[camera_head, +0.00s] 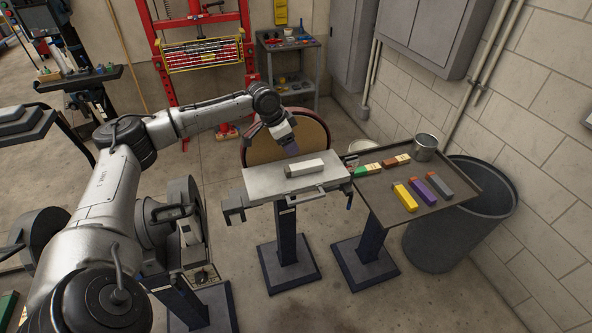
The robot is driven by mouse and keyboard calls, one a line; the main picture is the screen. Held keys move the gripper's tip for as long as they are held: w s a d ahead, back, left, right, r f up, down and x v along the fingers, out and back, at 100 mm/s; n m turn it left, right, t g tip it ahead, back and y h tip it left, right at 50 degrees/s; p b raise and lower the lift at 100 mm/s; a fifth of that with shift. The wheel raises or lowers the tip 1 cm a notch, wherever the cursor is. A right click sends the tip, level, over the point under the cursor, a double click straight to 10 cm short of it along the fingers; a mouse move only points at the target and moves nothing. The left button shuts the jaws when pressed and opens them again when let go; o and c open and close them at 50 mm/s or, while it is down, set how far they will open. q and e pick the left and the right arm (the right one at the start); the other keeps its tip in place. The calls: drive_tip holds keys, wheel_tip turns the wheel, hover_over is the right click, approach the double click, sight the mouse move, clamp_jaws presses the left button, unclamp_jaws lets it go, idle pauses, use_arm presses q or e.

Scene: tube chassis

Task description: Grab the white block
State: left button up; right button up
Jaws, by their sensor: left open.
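The white block (307,168) is a long pale bar with a darker end. It lies on the flat grey top of a pedestal stand (262,184) in the middle of the view. My left arm reaches in from the left, and my left gripper (291,150) is above and just behind the block, pointing down. The gripper is open and appears apart from the block. Its fingers are small and partly hidden in this view. My right gripper is not in view.
A round disc (316,134) stands behind the pedestal. A large grey bin (450,235) is at right.

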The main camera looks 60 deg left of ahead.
use_arm(q)
hover_over(304, 165)
drive_tip(key=s, duration=0.3)
drive_tip(key=f, duration=0.5)
drive_tip(key=shift+w+a, duration=0.2)
drive_tip(key=shift+b+x, duration=0.3)
drive_tip(key=shift+x, duration=2.8)
drive_tip(key=shift+a, duration=0.1)
drive_tip(key=c, duration=1.2)
